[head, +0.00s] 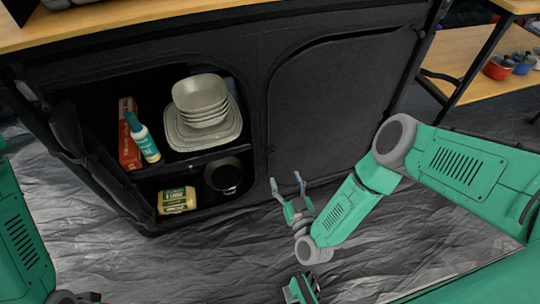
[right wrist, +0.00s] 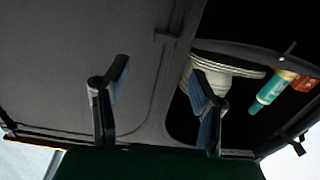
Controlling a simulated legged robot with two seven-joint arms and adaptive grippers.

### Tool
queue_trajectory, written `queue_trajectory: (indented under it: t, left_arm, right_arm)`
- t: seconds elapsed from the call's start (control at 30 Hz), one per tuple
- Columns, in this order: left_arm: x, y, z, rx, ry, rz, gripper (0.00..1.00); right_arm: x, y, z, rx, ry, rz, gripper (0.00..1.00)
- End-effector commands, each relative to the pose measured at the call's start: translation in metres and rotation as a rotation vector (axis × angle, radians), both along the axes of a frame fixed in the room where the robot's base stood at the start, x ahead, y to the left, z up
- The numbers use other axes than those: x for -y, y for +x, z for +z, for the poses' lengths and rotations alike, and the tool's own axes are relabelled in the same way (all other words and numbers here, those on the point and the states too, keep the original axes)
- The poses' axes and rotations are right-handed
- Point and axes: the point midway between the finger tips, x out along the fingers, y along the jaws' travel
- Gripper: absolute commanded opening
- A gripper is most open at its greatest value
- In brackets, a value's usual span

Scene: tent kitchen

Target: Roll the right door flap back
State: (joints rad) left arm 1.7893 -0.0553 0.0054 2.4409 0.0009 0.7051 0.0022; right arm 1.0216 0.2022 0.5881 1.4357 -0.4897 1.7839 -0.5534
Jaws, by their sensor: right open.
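The right door flap (head: 340,100) is a dark grey panel that covers the right half of the black cabinet. It hangs closed and flat, with a curved seam around it. My right gripper (head: 286,186) is open and empty, in front of the flap's lower left corner. In the right wrist view the flap (right wrist: 70,60) fills the left side, upside down. The fingers (right wrist: 156,100) stand apart there, across the strip between flap and open compartment; contact cannot be told. A green part at the bottom edge of the head view may be my left gripper; its fingers are unclear.
The cabinet's left compartment is open. It holds stacked bowls (head: 200,95) and plates, a teal bottle (head: 142,138), a red box (head: 128,150), a yellow package (head: 177,200) and a dark pan (head: 224,175). A wooden shelf (head: 460,60) stands at right. The crinkled grey floor is clear.

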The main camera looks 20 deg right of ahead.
Motion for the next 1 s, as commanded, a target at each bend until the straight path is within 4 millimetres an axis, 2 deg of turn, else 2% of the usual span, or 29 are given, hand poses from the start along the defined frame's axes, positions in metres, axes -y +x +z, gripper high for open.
queue_trajectory:
  t: [0.1, 0.3, 0.5, 0.7, 0.93, 0.97, 1.0]
  left_arm:
    - [0.000, 0.000, -0.013, 0.000, 0.000, 0.000, 0.38]
    - [-0.001, 0.000, -0.029, 0.000, 0.001, 0.001, 0.38]
    - [-0.001, 0.000, -0.039, 0.000, 0.001, 0.001, 0.38]
    - [0.000, 0.000, -0.042, 0.000, 0.000, 0.001, 0.38]
    - [0.000, 0.000, -0.041, 0.000, 0.000, 0.001, 0.38]
    - [0.000, 0.000, -0.041, 0.000, 0.001, 0.001, 0.38]
    - [-0.001, 0.000, -0.041, 0.000, 0.001, 0.001, 0.38]
  right_arm:
    - [-0.004, 0.028, -0.001, 0.004, -0.007, -0.001, 0.52]
    - [-0.007, 0.069, -0.001, 0.002, -0.010, 0.000, 0.52]
    - [-0.007, 0.097, -0.001, 0.000, -0.005, 0.001, 0.52]
    - [-0.006, 0.107, 0.001, -0.002, -0.003, 0.001, 0.52]
    - [-0.009, 0.107, 0.002, -0.002, -0.008, 0.002, 0.52]
    - [-0.009, 0.107, 0.002, -0.002, -0.008, 0.002, 0.45]
    - [-0.009, 0.107, 0.002, -0.002, -0.008, 0.002, 0.31]
